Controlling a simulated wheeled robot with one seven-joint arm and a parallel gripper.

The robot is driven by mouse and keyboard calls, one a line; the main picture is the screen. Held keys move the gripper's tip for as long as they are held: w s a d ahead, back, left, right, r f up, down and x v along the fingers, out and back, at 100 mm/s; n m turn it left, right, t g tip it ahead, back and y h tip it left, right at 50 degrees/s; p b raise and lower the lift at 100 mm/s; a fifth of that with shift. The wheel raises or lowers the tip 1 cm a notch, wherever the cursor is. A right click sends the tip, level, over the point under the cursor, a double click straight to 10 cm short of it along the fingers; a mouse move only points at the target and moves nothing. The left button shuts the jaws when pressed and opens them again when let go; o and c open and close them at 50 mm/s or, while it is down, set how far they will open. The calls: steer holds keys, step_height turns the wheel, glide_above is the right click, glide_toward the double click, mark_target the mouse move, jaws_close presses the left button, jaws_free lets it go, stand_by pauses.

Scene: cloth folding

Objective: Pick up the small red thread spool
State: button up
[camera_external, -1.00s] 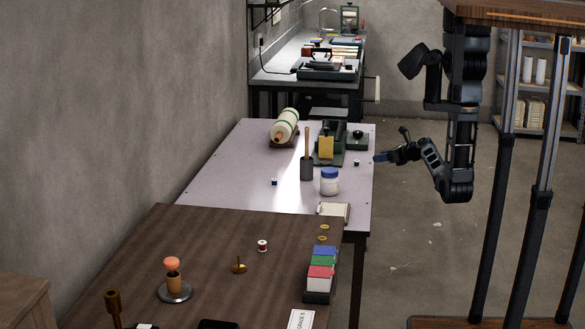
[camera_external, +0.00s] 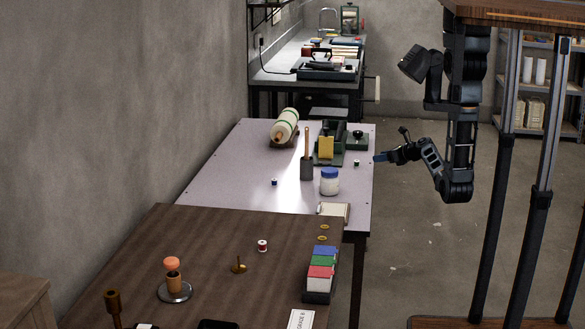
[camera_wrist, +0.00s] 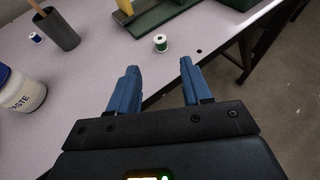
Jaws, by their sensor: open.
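The small red thread spool (camera_external: 262,246) stands on the brown wooden table (camera_external: 200,235) in the foreground of the external view. It has white ends and does not show in the wrist view. My gripper (camera_external: 378,157) is beside the right edge of the light-topped table (camera_external: 225,170), well apart from the red spool. In the wrist view my gripper (camera_wrist: 160,75) is open, with two blue fingers and nothing between them. A green spool (camera_wrist: 160,43) stands on the light table just beyond the fingertips.
A blue spool (camera_external: 274,182), a paste jar (camera_external: 329,182) and a dark cup (camera_external: 307,168) stand on the light table. On the brown table are a brass spindle (camera_external: 239,266), an orange-topped stamp (camera_external: 173,279) and a card box (camera_external: 320,285).

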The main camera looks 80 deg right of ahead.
steer(key=shift+o, duration=0.6)
